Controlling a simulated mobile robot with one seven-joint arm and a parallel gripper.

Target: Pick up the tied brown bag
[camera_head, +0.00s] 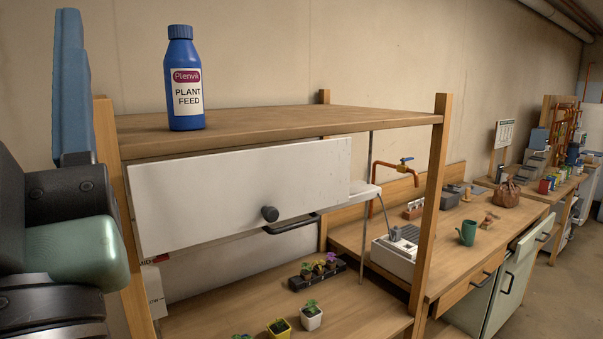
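The tied brown bag (507,193) stands on the far wooden counter, right of centre in the head view. It is small and far off, with a gathered top. It looks upright, but its tie is too small to make out. My arm fills the left edge of the view, with dark and grey-green links close to the camera. The fingers of my gripper do not show, so what they hold cannot be seen.
A wooden shelf unit (280,119) stands close in front, with a blue plant feed bottle (185,85) on top. A white sink (396,255), green watering can (467,233) and grey box (449,196) share the bag's counter (440,275). Open floor (560,290) lies right.

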